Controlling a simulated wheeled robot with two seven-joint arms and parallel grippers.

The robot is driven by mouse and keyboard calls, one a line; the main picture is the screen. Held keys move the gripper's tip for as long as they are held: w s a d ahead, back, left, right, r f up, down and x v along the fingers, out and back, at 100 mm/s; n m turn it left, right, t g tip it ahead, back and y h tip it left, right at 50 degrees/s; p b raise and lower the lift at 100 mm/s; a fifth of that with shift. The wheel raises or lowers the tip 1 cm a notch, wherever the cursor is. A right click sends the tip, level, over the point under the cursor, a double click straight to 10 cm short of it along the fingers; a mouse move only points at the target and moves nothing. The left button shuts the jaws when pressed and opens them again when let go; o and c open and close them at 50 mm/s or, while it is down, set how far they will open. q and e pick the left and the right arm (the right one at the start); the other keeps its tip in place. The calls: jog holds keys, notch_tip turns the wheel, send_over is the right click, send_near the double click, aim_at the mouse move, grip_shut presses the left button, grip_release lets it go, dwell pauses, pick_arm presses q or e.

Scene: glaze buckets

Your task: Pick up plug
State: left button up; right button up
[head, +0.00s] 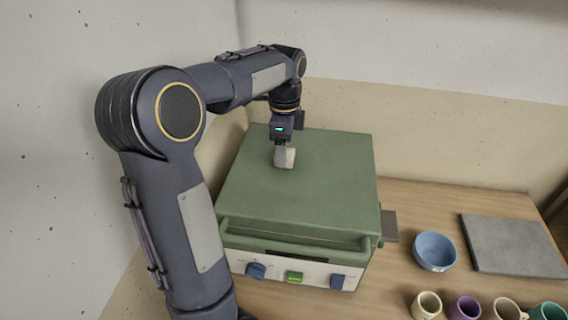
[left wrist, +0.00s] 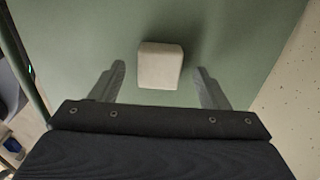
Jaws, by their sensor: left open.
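The plug (left wrist: 160,66) is a small pale block on top of the green kiln lid. In the left wrist view it lies between and a little beyond the fingertips of my left gripper (left wrist: 159,72), which is open and empty. In the head view the plug (head: 290,157) shows partly behind my left gripper (head: 281,160), which points down over the lid. I cannot tell whether a finger touches the plug. My right gripper is not in view.
The green kiln (head: 310,190) has a front handle bar and knobs. To its right on the wooden table are a blue bowl (head: 434,251), a grey slab (head: 512,244) and several cups (head: 464,307). Walls stand close behind and to the left.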

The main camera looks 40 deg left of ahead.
pick_arm(q)
jog(key=shift+f, duration=0.25)
jog(key=c, duration=1.4)
jog(key=shift+r, duration=0.1)
notch_tip(320, 180, up, 10)
jog(key=shift+f, duration=0.1)
jog(key=shift+r+p, duration=3)
jog(key=shift+r, duration=1.3)
